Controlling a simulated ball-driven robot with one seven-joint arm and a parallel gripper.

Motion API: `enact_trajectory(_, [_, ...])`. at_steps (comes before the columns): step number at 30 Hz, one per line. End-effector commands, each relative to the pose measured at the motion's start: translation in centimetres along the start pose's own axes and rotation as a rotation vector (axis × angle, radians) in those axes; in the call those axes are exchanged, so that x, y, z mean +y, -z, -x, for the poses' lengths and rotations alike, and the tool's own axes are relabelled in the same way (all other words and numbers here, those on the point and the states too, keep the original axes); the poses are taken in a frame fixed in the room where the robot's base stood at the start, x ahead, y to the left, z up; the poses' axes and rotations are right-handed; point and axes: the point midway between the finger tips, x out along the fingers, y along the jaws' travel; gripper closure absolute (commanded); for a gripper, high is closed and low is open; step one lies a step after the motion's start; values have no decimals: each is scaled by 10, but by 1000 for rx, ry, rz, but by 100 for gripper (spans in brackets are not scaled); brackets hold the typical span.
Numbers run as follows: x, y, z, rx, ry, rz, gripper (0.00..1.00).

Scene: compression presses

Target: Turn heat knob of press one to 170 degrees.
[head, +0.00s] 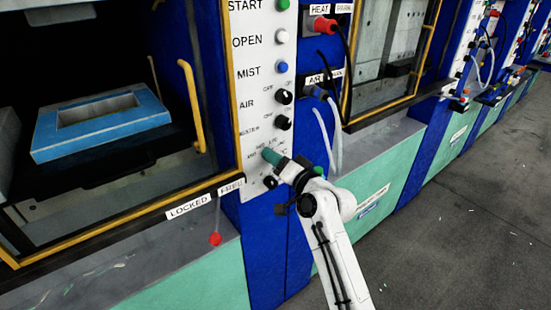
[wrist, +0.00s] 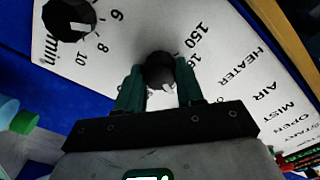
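The press panel (head: 256,95) carries labels for start, open, mist, air and heater. A black knob (wrist: 160,72) with a white pointer sits below the heater label, with 150 printed beside it; part of its scale is covered. In the wrist view, the green fingers of my gripper (wrist: 159,80) stand on either side of this knob, very close to it. Whether they press on it, I cannot tell. In the head view, my gripper (head: 271,157) is at the lower part of the panel and hides the knob.
Another black knob (wrist: 69,18) with a min scale is nearby. A locked/freed lever with a red ball (head: 215,239) hangs below left. A yellow handle (head: 192,105) stands left of the panel. Hoses (head: 331,135) hang to the right.

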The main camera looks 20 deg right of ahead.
Motion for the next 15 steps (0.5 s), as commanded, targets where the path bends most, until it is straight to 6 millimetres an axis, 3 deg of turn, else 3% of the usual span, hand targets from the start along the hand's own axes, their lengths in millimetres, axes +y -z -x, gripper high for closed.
enact_trajectory(7, [0, 0, 0, 1, 0, 1, 40])
enact_trajectory(15, [0, 0, 2, 1, 0, 1, 40])
